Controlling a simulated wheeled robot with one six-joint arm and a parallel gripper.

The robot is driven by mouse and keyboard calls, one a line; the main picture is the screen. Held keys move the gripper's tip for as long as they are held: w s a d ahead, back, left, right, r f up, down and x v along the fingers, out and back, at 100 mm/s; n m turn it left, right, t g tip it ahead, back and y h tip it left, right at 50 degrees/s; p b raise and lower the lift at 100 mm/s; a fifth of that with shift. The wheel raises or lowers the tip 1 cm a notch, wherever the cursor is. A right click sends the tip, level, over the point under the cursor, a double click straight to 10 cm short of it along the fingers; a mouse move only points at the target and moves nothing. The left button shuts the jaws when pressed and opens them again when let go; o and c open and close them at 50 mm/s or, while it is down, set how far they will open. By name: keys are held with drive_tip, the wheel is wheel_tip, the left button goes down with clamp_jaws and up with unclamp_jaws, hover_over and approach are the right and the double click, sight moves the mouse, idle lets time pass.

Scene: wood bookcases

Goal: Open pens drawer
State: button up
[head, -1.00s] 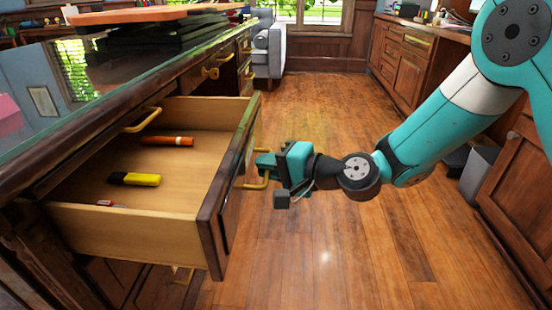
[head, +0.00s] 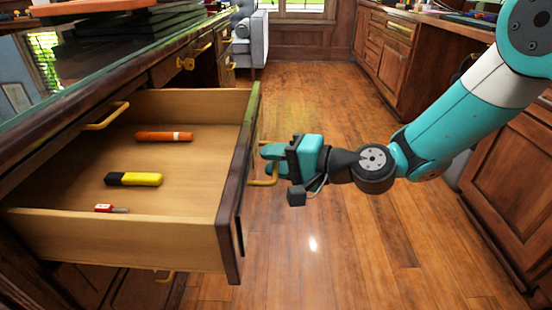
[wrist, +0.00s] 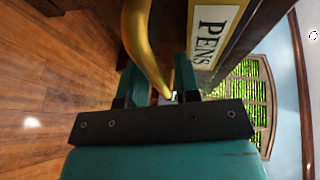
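The pens drawer (head: 110,240) is pulled well out of the wooden desk at the left of the head view. An orange marker (head: 164,136), a yellow highlighter (head: 133,179) and a small red and grey item (head: 110,209) lie inside it. In the wrist view its front bears a "PENS" label (wrist: 210,32) beside the brass handle (wrist: 136,30). My gripper (head: 268,160) is at this handle, outside the drawer front. In the wrist view the handle passes between the two fingers (wrist: 160,85), which appear shut on it; the exact contact is partly hidden.
Other drawers with brass handles (head: 187,63) line the desk front. A grey armchair (head: 250,45) stands at the back. Wooden cabinets (head: 515,175) line the right side. The wooden floor (head: 330,110) between is clear.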

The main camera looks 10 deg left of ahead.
drive_tip(key=shift+w, duration=0.1)
idle(0.3)
drive_tip(key=shift+d, duration=0.2)
drive_tip(key=p+v, duration=0.3)
drive_tip(key=v, duration=1.4)
drive_tip(key=shift+s, duration=0.25)
drive_tip(key=s+a+r+n+g+h+p, duration=0.1)
drive_tip(key=s+a+r+n+g+h, duration=0.1)
drive_tip(key=s+r+n+g+h, duration=0.35)
drive_tip(key=s+d+r+n+t+h+p, duration=0.1)
drive_tip(key=s+d+r+n+t+h, duration=0.1)
drive_tip(key=s+d+n+h, duration=0.65)
drive_tip(key=s+r+m+y+p, duration=0.1)
drive_tip(key=r+p, duration=1.1)
drive_tip(key=s+r+m+y+p, duration=0.1)
drive_tip(key=r+m+p, duration=0.1)
drive_tip(key=r+p, duration=1.1)
drive_tip(key=s+r+m+y+p, duration=0.1)
drive_tip(key=r+m+p, duration=0.1)
drive_tip(key=r+p, duration=1.1)
drive_tip(key=shift+s+a+r+g, duration=0.15)
drive_tip(key=shift+a+r+g, duration=0.05)
drive_tip(key=shift+r+g, duration=0.05)
